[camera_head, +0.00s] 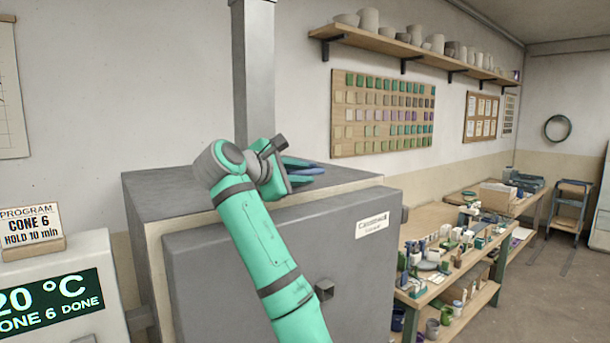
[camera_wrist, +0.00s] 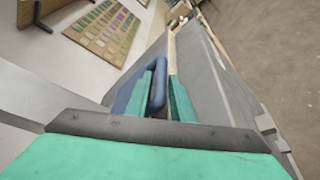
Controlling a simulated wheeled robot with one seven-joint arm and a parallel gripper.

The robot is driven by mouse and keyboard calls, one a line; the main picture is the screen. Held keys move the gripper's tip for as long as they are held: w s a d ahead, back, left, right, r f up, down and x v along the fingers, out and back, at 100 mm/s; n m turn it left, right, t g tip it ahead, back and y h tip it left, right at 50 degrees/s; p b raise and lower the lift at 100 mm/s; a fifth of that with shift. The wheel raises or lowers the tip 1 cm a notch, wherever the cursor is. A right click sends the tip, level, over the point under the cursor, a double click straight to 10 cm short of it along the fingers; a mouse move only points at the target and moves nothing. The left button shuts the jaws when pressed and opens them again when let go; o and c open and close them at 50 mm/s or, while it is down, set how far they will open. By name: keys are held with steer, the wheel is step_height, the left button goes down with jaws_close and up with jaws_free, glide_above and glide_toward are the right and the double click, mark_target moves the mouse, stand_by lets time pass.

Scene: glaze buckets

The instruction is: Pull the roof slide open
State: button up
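The grey kiln (camera_head: 340,250) stands in front of me with its door shut. My gripper (camera_head: 300,166) is over the kiln's top, beside the flue column. A blue handle (camera_head: 310,171) shows there, partly hidden by my gripper. In the wrist view, the blue handle (camera_wrist: 158,85) stands between the two green fingers of my gripper (camera_wrist: 163,88). The fingers lie close against it on both sides, and they look shut on it. The plate of the roof slide cannot be made out behind my gripper and wrist.
The grey flue column (camera_head: 254,75) rises from the kiln's top close to my wrist. A control box (camera_head: 70,310) stands at the lower left. A worktable (camera_head: 430,230) with many small pots is at the right. A shelf of pots (camera_head: 400,45) hangs above.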

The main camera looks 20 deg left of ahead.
steer(key=v, duration=0.9)
steer(key=shift+f, duration=0.15)
